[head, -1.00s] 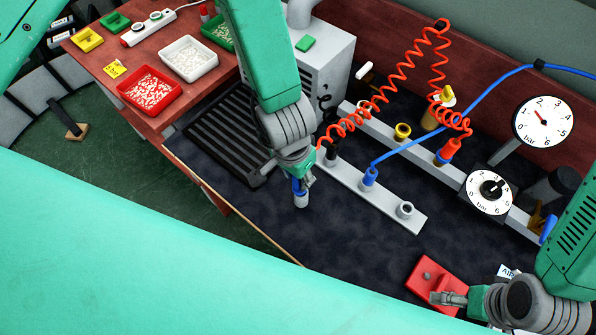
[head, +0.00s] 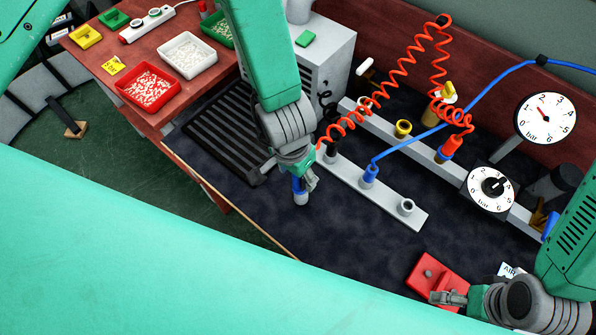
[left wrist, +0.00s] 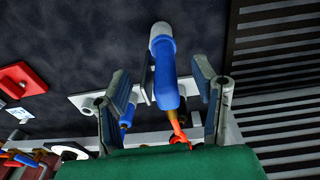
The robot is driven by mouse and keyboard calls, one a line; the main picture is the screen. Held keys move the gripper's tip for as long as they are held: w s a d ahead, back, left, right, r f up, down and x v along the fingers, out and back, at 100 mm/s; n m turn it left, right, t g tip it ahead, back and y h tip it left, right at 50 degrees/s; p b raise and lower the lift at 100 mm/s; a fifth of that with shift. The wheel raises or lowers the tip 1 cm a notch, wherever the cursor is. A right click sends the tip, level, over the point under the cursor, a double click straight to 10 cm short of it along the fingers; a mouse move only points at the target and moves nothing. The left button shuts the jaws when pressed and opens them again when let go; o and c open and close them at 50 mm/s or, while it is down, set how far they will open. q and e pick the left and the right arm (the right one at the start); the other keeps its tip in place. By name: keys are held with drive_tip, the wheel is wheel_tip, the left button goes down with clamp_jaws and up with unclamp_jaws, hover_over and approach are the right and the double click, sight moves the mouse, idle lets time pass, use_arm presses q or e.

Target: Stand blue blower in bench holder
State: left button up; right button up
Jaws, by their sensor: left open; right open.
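The blue blower (left wrist: 164,70) has a blue body and a pale grey end. In the left wrist view it lies between the two spread fingers of my left gripper (left wrist: 158,84), with an orange hose end behind it. In the head view the blower (head: 300,190) shows just below my left gripper (head: 306,178), its grey end over the dark mat. A pale bar (head: 388,201) with a dark, a blue and an empty grey socket (head: 405,207) stands to the right; I cannot tell whether the blower touches it. My right gripper (head: 448,298) is open at a red block.
An orange coiled hose (head: 397,75) and a blue hose (head: 450,112) cross above the bench. Pressure gauges (head: 546,118) stand at the right. A red block (head: 425,270) lies at the front right. The dark mat in the front middle is clear.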

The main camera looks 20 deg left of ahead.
use_arm(q)
wheel_tip(320, 180, up, 7)
drive_tip(key=shift+s+a, duration=0.15)
idle(0.8)
